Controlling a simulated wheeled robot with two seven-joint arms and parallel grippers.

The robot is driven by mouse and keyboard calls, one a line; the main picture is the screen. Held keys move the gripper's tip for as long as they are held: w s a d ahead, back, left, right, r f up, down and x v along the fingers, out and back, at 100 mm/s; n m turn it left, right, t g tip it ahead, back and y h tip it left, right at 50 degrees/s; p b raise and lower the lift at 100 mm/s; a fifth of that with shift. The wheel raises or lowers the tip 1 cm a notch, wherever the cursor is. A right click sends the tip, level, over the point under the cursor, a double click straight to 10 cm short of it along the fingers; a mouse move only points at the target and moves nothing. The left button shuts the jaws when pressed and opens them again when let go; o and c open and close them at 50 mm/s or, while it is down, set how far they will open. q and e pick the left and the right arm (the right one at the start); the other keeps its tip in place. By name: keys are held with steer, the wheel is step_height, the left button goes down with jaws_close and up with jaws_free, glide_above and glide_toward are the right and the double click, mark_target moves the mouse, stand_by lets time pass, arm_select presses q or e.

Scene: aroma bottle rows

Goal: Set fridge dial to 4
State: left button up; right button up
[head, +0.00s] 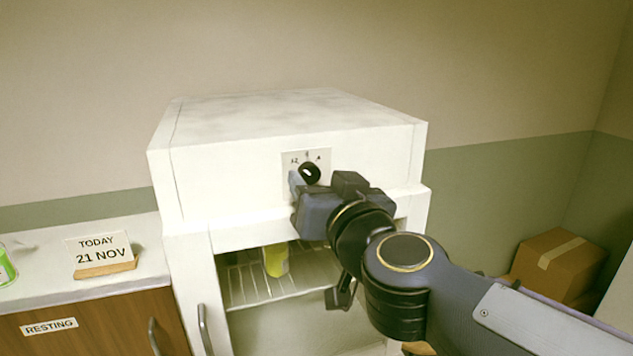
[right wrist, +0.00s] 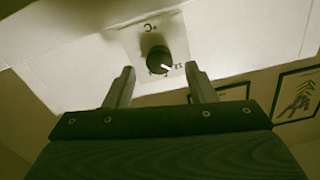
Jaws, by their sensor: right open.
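The fridge (head: 240,170) is a white box with a black round dial (head: 309,173) on a pale plate at the front of its upper part. The dial also shows in the right wrist view (right wrist: 159,59), with a white pointer mark and small printed marks around it, too small to read surely. My right gripper (head: 312,186) is open at the dial plate. In the right wrist view its two fingers (right wrist: 158,84) stand apart, on either side of and below the dial, which shows between and beyond their tips. I cannot tell whether a finger touches it. My left gripper is not in view.
Below the dial the fridge is open, with a wire shelf (head: 255,290) holding a yellow-green item (head: 276,260). A sign reading "TODAY 21 NOV" (head: 101,252) stands on the left counter (head: 40,285). A cardboard box (head: 557,265) is at the right.

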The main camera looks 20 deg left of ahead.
mark_target(309, 173)
steer(key=shift+x, duration=1.1)
steer(key=c, duration=1)
steer(key=shift+o, duration=0.2)
